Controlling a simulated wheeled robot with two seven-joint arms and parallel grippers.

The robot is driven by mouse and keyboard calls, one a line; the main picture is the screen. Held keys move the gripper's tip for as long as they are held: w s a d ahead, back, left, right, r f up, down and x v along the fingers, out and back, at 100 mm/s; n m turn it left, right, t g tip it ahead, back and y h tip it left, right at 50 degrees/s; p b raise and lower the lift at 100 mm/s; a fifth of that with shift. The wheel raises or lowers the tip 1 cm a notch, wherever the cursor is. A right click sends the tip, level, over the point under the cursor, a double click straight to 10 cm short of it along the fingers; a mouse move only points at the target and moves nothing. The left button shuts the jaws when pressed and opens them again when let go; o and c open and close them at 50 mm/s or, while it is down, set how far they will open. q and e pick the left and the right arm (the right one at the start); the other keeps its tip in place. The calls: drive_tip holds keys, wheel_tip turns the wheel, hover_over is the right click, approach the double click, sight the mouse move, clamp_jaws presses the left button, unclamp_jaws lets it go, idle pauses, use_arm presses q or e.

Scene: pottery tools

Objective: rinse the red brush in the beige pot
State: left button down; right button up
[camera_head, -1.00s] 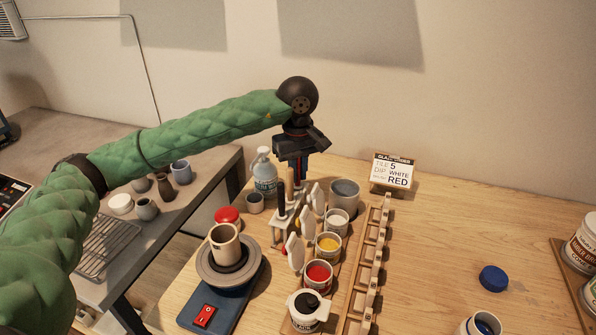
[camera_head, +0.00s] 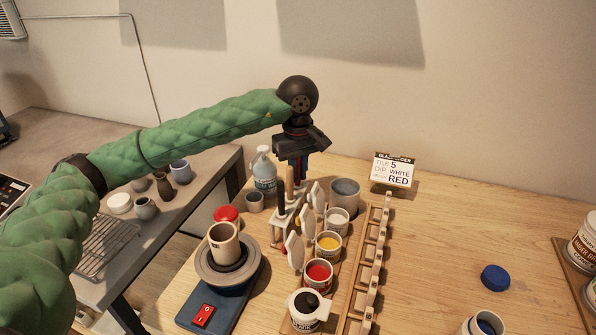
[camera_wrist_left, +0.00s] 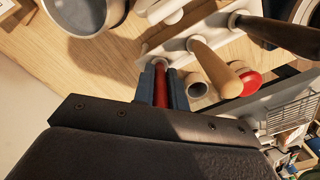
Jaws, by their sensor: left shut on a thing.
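My left gripper (camera_head: 295,165) points down over the brush rack (camera_head: 284,226). In the left wrist view its fingers (camera_wrist_left: 162,92) are shut on the red brush (camera_wrist_left: 160,88), whose red handle shows between them. The handle's far end meets the white rack; I cannot tell whether it is still seated there. The bristles are hidden. A wide greyish-beige pot (camera_head: 344,195) stands just right of the gripper, and it also shows at the top left of the left wrist view (camera_wrist_left: 84,14). A smaller beige-brown pot (camera_head: 223,243) sits on the wheel. My right gripper is not in view.
Open white (camera_head: 337,220), yellow (camera_head: 329,243) and red (camera_head: 318,275) glaze jars stand in a row right of the rack, beside a long wooden rack (camera_head: 372,262). The table's right middle is mostly clear.

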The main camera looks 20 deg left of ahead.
use_arm(q)
drive_tip(key=shift+f, duration=0.1)
idle(0.7)
drive_tip(key=c, duration=1.3)
unclamp_jaws()
drive_tip(key=shift+c, duration=0.2)
wheel_tip(320, 180, up, 6)
drive_tip(key=shift+r+b, duration=0.15)
drive_tip(key=shift+b, duration=0.95)
drive_tip(key=shift+r, duration=0.75)
